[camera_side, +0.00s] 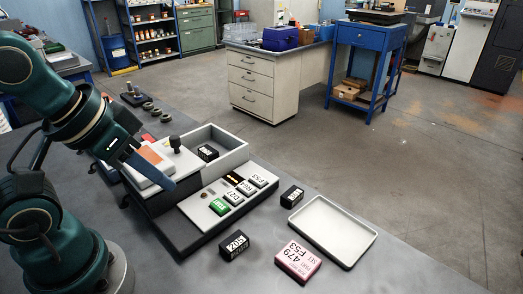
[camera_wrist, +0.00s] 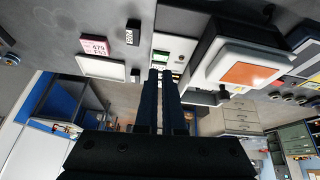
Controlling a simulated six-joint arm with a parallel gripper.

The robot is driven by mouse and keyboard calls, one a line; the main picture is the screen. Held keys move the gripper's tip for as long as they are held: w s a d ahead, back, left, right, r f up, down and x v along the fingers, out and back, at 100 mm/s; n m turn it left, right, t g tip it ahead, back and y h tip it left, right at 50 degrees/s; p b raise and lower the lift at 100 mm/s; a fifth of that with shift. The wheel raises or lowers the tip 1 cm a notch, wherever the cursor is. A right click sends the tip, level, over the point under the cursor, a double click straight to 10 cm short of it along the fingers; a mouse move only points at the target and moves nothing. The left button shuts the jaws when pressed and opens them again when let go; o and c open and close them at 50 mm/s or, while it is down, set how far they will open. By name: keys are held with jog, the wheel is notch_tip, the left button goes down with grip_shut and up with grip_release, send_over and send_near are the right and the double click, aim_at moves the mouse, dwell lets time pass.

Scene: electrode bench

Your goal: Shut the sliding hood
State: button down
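The hood is probably the white block with an orange panel (camera_side: 150,162) at the left part of the grey bench unit. It also shows in the wrist view (camera_wrist: 246,72). A black knob (camera_side: 175,143) stands at its far right side; it appears in the wrist view too (camera_wrist: 223,93). An open grey compartment (camera_side: 228,153) lies right of the hood, with a black labelled block (camera_side: 208,153) in it. My gripper (camera_side: 168,187) is in front of the hood, fingers pointing down-right. Its fingers (camera_wrist: 160,74) look together and empty. Whether they touch the unit is unclear.
The unit's front panel (camera_side: 192,208) holds several labelled blocks, one green (camera_side: 219,206). Black blocks (camera_side: 234,245) (camera_side: 292,196), a pink block (camera_side: 298,261) and a white tray (camera_side: 333,231) lie on the bench to the right. Black rings (camera_side: 147,106) lie behind the unit.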

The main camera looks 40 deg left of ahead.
aim_at(157, 156)
jog(key=a+r+n+g, duration=0.2)
jog(key=a+n+g, duration=0.15)
jog(key=n, duration=0.75)
jog(key=s+a+r+n+g+y, duration=0.15)
jog(key=a+n, duration=0.35)
jog(key=n, duration=0.6)
jog(key=a+r+n+g, duration=0.2)
jog(key=a+n+g, duration=0.15)
jog(key=n, duration=0.65)
jog(key=s+a+f+n+h, duration=0.1)
jog(key=s+a+f+n, duration=0.1)
jog(key=f, duration=0.4)
jog(key=s+a+f+n+h, duration=0.1)
jog(key=s+a+f, duration=0.15)
jog(key=f, duration=0.25)
jog(key=shift+g+y, duration=0.25)
jog(key=shift+g, duration=0.2)
jog(key=shift+w, duration=2.3)
jog(key=shift+a, duration=0.1)
